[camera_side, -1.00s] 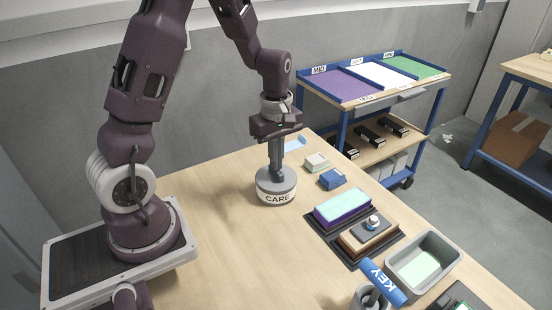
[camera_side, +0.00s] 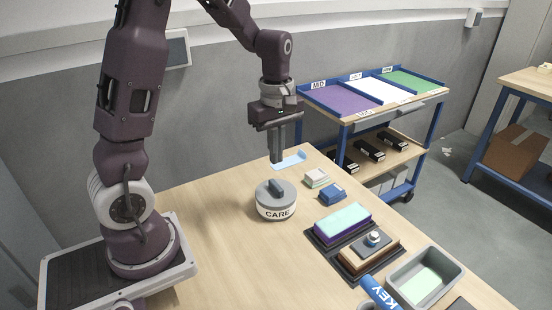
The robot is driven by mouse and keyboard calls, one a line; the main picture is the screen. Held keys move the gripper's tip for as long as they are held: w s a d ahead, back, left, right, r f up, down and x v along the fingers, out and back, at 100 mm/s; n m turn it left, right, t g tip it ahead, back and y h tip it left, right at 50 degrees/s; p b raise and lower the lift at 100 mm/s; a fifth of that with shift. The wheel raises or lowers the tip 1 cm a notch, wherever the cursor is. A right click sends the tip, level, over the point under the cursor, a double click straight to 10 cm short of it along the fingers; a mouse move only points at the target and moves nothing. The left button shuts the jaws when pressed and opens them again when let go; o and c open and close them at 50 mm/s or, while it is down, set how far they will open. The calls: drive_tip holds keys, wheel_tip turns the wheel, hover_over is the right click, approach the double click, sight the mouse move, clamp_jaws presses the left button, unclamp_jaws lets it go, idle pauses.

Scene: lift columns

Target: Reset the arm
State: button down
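A small gap shows between the fingertips and the handle, and nothing is seen held. The fingers overlap from this side, so their opening is hard to judge.
A cart (camera_side: 376,118) stands behind. Table left of the canister is clear.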

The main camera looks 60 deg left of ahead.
drive_tip(key=shift+r, duration=0.1)
drive_tip(key=s+d+r+m+t, duration=0.2)
drive_tip(key=s+d+r+m, duration=0.3)
drive_tip(key=s+m, duration=0.3)
drive_tip(key=s+d+r+m+t, duration=0.3)
drive_tip(key=s+d+r+m, duration=0.3)
drive_tip(key=s+m, duration=0.3)
drive_tip(key=shift+s+d+r+m+t, duration=0.3)
drive_tip(key=shift+d+m, duration=0.2)
drive_tip(key=shift+d, duration=0.1)
